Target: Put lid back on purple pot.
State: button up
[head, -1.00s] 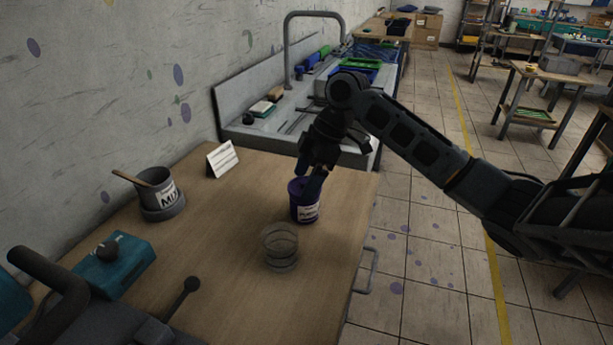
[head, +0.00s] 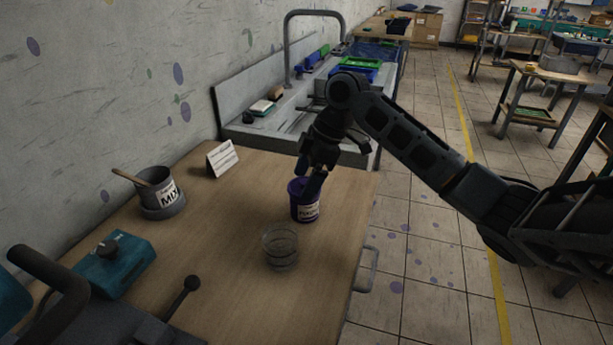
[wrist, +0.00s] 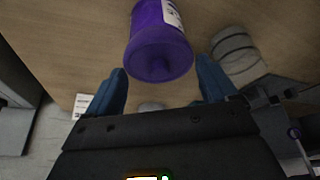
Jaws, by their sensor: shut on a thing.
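The purple pot (head: 304,212) stands upright on the wooden table near its right edge, with a white label facing the front. In the wrist view the purple pot (wrist: 158,25) shows with its purple lid (wrist: 158,60), which has a small knob, at its top end. The lid looks to be on the pot's mouth; I cannot tell whether it is fully seated. My gripper (head: 310,175) is right above the pot. The head view mostly hides the lid behind the fingers.
A clear glass container (head: 281,247) stands just in front of the pot. A grey mixing pot (head: 160,195) with a stick, a white sign card (head: 222,158) and a teal device (head: 115,264) are to the left. A sink (head: 290,125) lies behind.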

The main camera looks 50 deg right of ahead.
jog(key=o, duration=0.8)
jog(key=shift+r+p, duration=2.3)
jog(key=shift+r, duration=1.2)
grip_shut()
jog(key=shift+f+b, duration=2)
jog(key=shift+f, duration=1)
